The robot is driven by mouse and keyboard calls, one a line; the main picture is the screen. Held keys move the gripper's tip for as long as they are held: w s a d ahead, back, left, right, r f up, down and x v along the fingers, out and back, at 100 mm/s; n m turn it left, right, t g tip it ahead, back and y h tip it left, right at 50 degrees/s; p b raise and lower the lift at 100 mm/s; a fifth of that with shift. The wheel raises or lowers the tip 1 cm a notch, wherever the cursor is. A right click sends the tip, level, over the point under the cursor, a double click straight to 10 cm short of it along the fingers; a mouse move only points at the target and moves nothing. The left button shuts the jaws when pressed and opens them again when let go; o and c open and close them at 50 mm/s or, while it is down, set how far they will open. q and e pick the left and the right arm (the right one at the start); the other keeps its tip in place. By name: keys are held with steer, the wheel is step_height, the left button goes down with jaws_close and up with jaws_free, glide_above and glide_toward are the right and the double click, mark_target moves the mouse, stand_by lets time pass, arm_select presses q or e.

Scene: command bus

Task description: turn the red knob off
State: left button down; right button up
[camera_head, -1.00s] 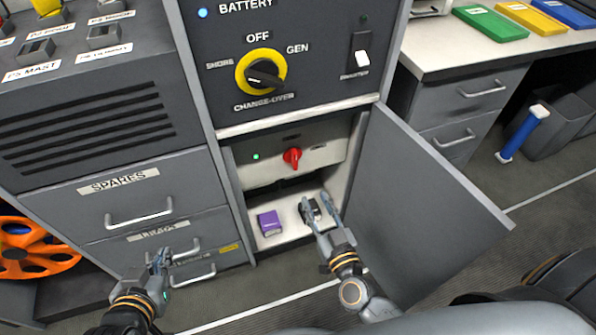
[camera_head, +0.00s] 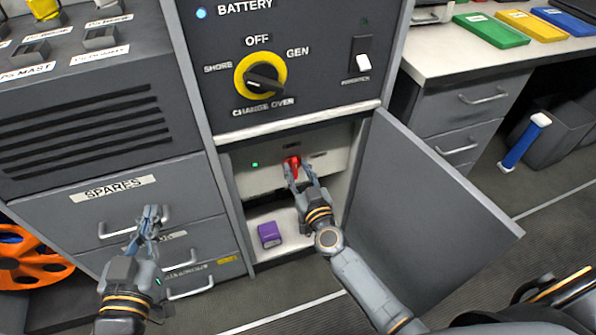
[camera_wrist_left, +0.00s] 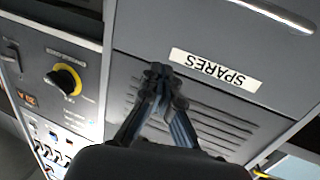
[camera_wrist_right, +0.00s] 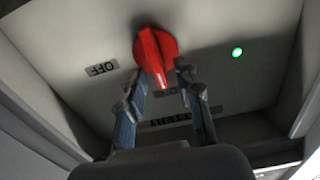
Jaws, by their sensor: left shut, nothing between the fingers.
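The red knob (camera_head: 292,164) is on the pale panel inside the open lower compartment, with a lit green light to its left in the head view. It shows large in the right wrist view (camera_wrist_right: 156,54), with an OFF label (camera_wrist_right: 101,68) to its left. My right gripper (camera_head: 301,178) is open, its fingertips at the knob, one on either side or just short of it; I cannot tell if they touch. It also shows in the right wrist view (camera_wrist_right: 158,82). My left gripper (camera_head: 151,212) is shut and empty in front of the SPARES drawer.
The open grey door (camera_head: 430,215) stands right of the compartment. A purple box (camera_head: 269,235) sits on the compartment floor. A yellow change-over switch (camera_head: 260,76) is on the panel above. The SPARES drawer (camera_head: 160,200) is at left.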

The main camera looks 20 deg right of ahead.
jaws_close()
